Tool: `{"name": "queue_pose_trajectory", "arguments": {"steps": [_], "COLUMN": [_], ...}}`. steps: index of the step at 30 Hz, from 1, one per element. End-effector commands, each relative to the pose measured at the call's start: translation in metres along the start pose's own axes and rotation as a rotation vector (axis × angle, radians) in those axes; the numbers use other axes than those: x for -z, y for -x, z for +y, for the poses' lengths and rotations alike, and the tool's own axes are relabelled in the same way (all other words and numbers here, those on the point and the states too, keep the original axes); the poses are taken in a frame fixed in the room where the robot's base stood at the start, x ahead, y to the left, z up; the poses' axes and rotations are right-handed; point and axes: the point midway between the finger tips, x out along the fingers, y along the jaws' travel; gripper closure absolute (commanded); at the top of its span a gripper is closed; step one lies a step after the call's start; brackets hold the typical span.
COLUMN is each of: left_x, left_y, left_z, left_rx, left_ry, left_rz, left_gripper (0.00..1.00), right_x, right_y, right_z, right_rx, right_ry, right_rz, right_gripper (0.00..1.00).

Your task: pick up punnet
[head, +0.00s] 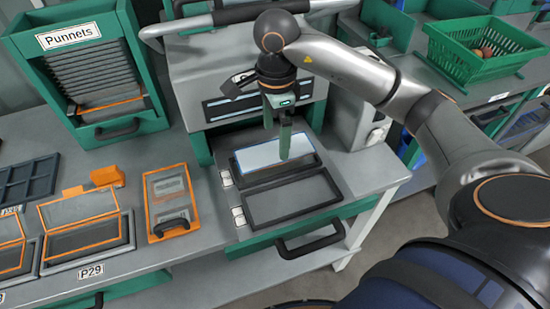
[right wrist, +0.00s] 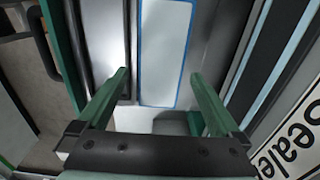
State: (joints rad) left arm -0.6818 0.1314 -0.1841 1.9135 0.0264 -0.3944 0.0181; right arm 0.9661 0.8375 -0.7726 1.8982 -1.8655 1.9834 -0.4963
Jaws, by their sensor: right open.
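A punnet with a pale, blue-edged top (head: 262,157) sits in the rear slot of the sealer's pulled-out drawer. In the right wrist view the blue-edged top (right wrist: 165,45) lies beyond and between my fingertips. My right gripper (head: 277,138) points down over this slot, its green fingers apart and empty. In the right wrist view the open right gripper (right wrist: 160,76) shows nothing between its fingers. One finger hides part of the top in the head view, and I cannot tell the exact gap. My left gripper is not in view.
The drawer's front slot (head: 292,202) looks empty. A green "Punnets" dispenser (head: 122,128) stands at the back left. A green crate (head: 485,65) stands at the right.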

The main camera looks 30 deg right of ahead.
Motion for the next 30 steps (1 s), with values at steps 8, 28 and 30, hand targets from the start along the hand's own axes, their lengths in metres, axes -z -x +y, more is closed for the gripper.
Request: {"name": "queue_pose_trajectory", "arguments": {"steps": [8, 28, 30], "left_x": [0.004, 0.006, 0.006], "left_y": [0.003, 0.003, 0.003], "left_z": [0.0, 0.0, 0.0], "left_rx": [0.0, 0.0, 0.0], "left_ry": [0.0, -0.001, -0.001], "left_rz": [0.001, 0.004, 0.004], "left_gripper": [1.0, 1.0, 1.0], "right_x": [-0.001, -0.001, -0.001], "right_y": [-0.038, -0.051, -0.051], "right_z": [-0.001, -0.001, -0.001], "right_rx": [-0.005, 0.0, 0.0], "right_ry": [0.0, 0.001, 0.001], "right_rz": [0.0, 0.0, 0.0], "right_gripper": [0.0, 0.33, 0.41]}}
